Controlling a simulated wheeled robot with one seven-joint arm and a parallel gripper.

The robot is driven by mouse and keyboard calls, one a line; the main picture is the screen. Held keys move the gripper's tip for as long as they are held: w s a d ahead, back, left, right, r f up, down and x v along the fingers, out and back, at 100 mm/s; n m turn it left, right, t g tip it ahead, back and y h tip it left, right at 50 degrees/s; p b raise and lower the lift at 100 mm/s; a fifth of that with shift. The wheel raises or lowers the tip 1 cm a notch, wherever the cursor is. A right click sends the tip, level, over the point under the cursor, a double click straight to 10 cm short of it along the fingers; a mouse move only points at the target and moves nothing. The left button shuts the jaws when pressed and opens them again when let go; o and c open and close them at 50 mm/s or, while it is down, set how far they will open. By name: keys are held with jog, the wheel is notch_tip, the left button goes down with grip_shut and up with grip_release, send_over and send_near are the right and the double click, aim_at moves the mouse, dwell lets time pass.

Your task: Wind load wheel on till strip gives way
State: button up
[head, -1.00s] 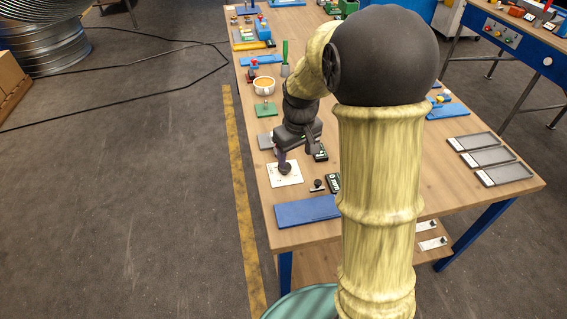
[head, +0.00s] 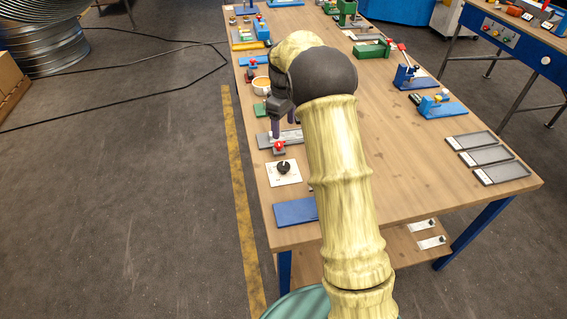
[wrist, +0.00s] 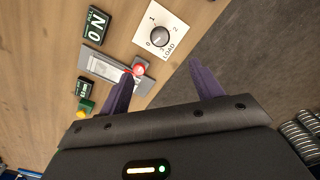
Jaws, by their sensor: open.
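The load wheel (head: 284,167) is a dark round knob on a white square plate near the bench's left edge. In the wrist view the knob (wrist: 160,36) sits on a plate marked LOAD with numbers around it; its exact setting is too small to read. Beyond it lies a grey fixture (head: 292,137) with a red-topped part (head: 279,147). In the wrist view the fixture (wrist: 104,66) holds a pale strip-like piece; I cannot tell whether it is whole. My gripper (wrist: 160,68) is open and empty, above the fixture and clear of the knob.
A dark display sign (wrist: 97,25) and a smaller one (wrist: 83,87) stand by the fixture. A blue mat (head: 295,212) lies at the near left corner. Grey trays (head: 485,158) lie at the right. The bench middle is mostly clear.

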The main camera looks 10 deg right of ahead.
aim_at(283, 165)
notch_tip(283, 165, down, 17)
jog(key=p, duration=0.3)
jog(key=shift+f, duration=0.15)
jog(key=c, duration=1)
